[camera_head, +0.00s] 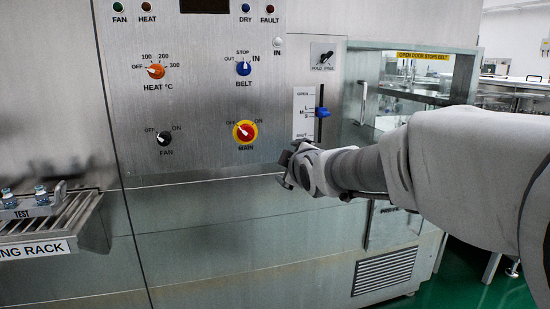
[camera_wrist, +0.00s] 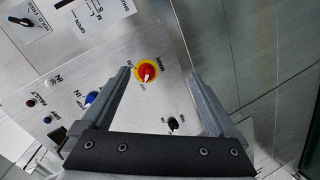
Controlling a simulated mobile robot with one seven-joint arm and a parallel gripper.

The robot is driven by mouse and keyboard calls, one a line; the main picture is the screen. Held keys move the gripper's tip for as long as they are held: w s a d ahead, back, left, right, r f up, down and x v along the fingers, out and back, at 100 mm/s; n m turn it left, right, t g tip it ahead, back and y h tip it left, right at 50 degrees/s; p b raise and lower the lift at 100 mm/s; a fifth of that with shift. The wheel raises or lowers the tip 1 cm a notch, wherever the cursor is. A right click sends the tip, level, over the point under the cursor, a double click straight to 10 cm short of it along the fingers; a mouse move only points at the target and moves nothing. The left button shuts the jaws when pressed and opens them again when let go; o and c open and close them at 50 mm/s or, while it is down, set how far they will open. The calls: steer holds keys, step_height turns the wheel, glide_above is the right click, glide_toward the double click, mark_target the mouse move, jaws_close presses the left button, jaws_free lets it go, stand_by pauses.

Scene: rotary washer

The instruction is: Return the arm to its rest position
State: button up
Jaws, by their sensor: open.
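My gripper (camera_head: 290,166) is at the end of my arm, which reaches in from the right in the head view. It is in front of the steel panel (camera_head: 205,100), below the slider with the blue knob (camera_head: 322,112). In the wrist view my gripper (camera_wrist: 162,80) has its two fingers spread wide with nothing between them. The red and yellow MAIN switch (camera_wrist: 147,73) shows beyond the gap, apart from the fingers. The MAIN switch also shows in the head view (camera_head: 245,132), left of my gripper.
The panel carries the orange HEAT knob (camera_head: 155,71), blue BELT knob (camera_head: 243,68) and black FAN knob (camera_head: 164,138). A rack (camera_head: 55,225) with small bottles (camera_head: 41,195) juts out at left. A glass-sided opening (camera_head: 395,85) is behind my arm. Green floor shows at lower right.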

steer(key=s+d+f+m+g+h, duration=0.1)
steer(key=s+d+f+m+g, duration=0.3)
steer(key=s, duration=0.7)
steer(key=s+d+f+m+g+h, duration=0.15)
steer(key=s+d+f+m, duration=0.35)
steer(key=s, duration=0.6)
steer(key=s+d+f+m+g+h, duration=0.1)
steer(key=s+d+f+m+g, duration=0.35)
steer(key=s, duration=0.75)
step_height(320, 180, up, 26)
steer(key=a+m+t+p, duration=0.1)
steer(key=a+p, duration=0.1)
steer(key=p, duration=2.3)
